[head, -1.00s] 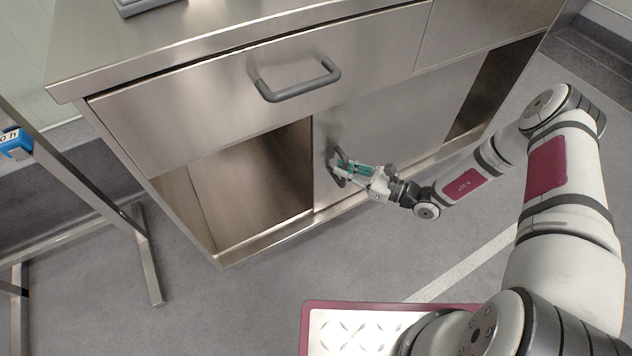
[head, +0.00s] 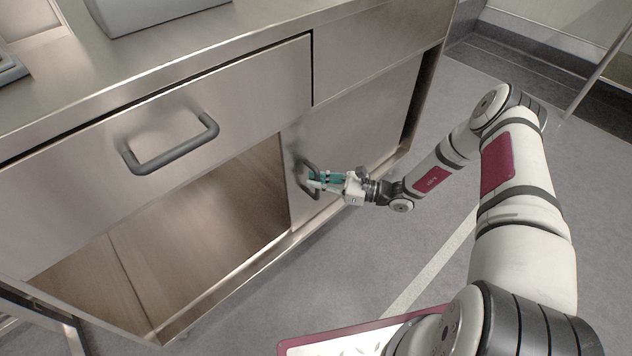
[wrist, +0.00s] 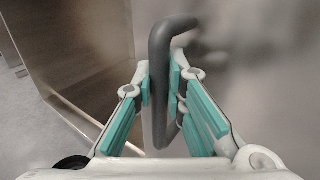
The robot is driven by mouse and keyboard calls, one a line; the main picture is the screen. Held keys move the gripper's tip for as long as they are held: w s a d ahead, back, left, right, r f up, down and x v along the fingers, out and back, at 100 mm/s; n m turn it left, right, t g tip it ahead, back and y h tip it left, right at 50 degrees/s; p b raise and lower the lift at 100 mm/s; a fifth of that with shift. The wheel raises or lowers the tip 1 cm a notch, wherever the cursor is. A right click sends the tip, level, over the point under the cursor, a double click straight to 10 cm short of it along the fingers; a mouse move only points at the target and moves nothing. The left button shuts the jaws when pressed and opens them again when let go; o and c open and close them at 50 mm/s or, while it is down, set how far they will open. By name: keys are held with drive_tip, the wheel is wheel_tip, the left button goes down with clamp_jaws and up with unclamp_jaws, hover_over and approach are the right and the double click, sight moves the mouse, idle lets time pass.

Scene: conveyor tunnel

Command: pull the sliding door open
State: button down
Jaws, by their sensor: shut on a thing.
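The sliding door (head: 352,125) is a plain steel panel in the lower part of the cabinet, right of a wide opening. Its grey upright bar handle (wrist: 157,60) is near the door's left edge. My gripper (head: 316,181) reaches it from the right in the head view. In the wrist view my gripper (wrist: 160,92) has its teal-padded fingers on both sides of the bar, shut on it. The middle of the handle is partly hidden by the fingers in the head view.
The open compartment (head: 190,235) left of the door looks empty. A drawer with a grey handle (head: 172,148) is above it. A narrow dark gap (head: 420,95) shows right of the door. Clear floor (head: 420,235) lies in front.

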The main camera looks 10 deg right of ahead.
drive_tip(key=c, duration=1.6)
unclamp_jaws()
drive_tip(key=v, duration=1.2)
